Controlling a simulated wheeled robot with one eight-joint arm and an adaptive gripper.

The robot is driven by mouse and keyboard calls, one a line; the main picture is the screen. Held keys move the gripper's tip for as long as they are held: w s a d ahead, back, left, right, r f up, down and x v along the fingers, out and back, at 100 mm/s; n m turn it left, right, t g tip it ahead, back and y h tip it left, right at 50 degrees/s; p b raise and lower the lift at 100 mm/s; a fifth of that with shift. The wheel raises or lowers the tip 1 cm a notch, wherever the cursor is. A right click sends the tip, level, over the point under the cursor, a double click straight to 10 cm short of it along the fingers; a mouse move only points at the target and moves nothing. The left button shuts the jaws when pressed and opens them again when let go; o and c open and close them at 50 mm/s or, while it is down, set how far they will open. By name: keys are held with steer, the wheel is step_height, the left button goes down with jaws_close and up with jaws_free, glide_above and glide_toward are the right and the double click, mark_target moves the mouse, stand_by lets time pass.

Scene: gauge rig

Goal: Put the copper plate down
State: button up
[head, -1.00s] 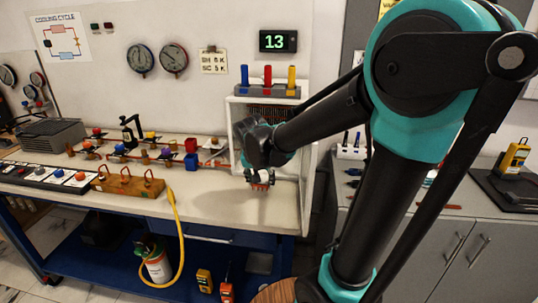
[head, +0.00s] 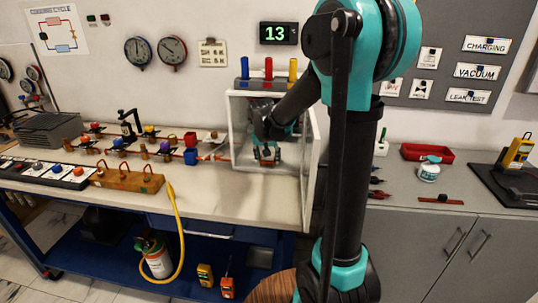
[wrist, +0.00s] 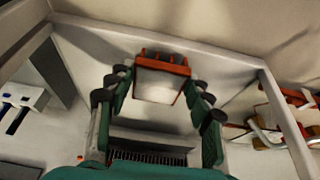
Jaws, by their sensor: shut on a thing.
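My gripper (head: 267,155) is inside the white-framed box at the right end of the bench. In the wrist view my gripper (wrist: 158,100) has its green fingers on both sides of a small block-like piece with a pale face and copper-orange edges. This appears to be the copper plate (wrist: 158,87), and the fingers are shut on it. In the head view the plate is small and mostly hidden by the gripper. I cannot tell whether it touches the box floor.
The white-framed box (head: 306,190) has close side walls, and a dark grille (wrist: 150,157) shows in the wrist view. Coloured cylinders (head: 268,68) stand on top. Copper piping with valves (head: 150,150) lies to the left. Bare bench (head: 215,200) lies in front of the piping.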

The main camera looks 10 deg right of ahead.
mark_target(268, 158)
steer(key=w, duration=0.1)
steer(key=w+d, duration=0.1)
steer(key=w, duration=0.1)
steer(key=shift+w, duration=0.15)
steer(key=shift+w+f, duration=0.15)
steer(key=shift+f, duration=0.1)
steer(key=shift+f, duration=0.15)
steer(key=o, duration=1.5)
steer(key=shift+o, duration=0.2)
steer(key=shift+v, duration=3.85)
